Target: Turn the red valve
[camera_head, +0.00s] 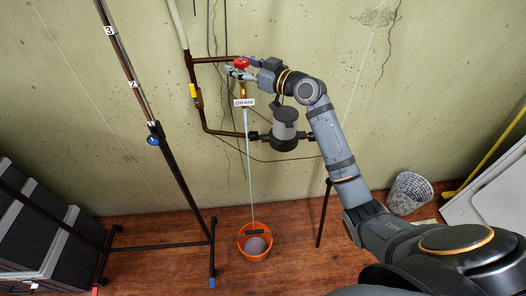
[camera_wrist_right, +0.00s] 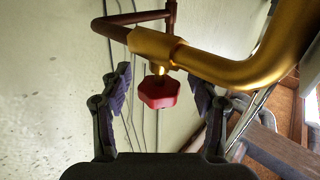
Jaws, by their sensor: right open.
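The red valve (camera_head: 241,62) is a small faceted knob on the pipework at the wall, above a white "DRAIN" label (camera_head: 244,102). In the right wrist view the red valve (camera_wrist_right: 159,92) hangs below a brass fitting. My right gripper (camera_head: 238,71) is at the valve. In the wrist view its two fingers (camera_wrist_right: 162,84) are spread wide, one on each side of the knob, with gaps between. My left gripper is not in view.
A brass pipe (camera_wrist_right: 245,70) curves close to the right finger. A thin pale stream falls from the drain to an orange bucket (camera_head: 243,251). A grey canister (camera_head: 285,125), a black stand (camera_head: 180,175) and a wire basket (camera_head: 409,194) are nearby.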

